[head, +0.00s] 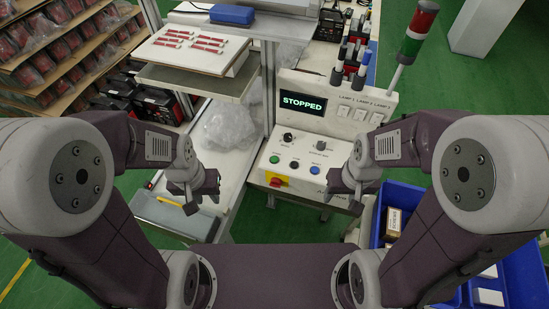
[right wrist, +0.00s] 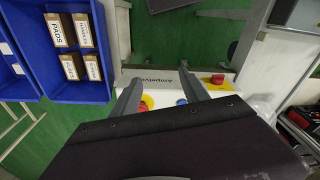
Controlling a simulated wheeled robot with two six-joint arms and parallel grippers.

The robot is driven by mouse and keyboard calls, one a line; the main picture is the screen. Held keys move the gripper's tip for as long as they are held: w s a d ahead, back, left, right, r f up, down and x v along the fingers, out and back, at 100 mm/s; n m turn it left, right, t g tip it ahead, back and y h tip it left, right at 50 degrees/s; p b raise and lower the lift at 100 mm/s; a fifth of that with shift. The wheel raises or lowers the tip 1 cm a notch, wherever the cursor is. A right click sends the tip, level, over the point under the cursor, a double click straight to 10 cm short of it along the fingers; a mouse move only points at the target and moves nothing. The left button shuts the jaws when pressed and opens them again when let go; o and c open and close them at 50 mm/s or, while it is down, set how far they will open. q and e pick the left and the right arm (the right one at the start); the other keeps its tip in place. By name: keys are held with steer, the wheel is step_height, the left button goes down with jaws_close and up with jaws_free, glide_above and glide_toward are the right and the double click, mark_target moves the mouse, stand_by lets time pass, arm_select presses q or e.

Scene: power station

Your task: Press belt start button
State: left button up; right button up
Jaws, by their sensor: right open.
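The white control box (head: 300,140) stands at the centre of the head view, its display (head: 302,104) reading "STOPPED". A green button (head: 275,159), a pale button (head: 295,164) and a blue button (head: 314,170) sit in a row on its sloping face; their labels are too small to read. My right gripper (head: 352,200) is right of the box, apart from the buttons. In the right wrist view its fingers (right wrist: 159,78) are spread and empty over the box, with the blue button (right wrist: 181,101) partly visible. My left gripper (head: 204,192) hangs left of the box, its jaw opening unclear.
A red knob on a yellow plate (head: 277,181) sits on the box's front. A red, white and green signal light (head: 417,35) rises at right. Blue bins (head: 405,194) with cartons stand right of the box. A white bench (head: 222,165) lies left.

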jaws_close()
stand_by(1.6)
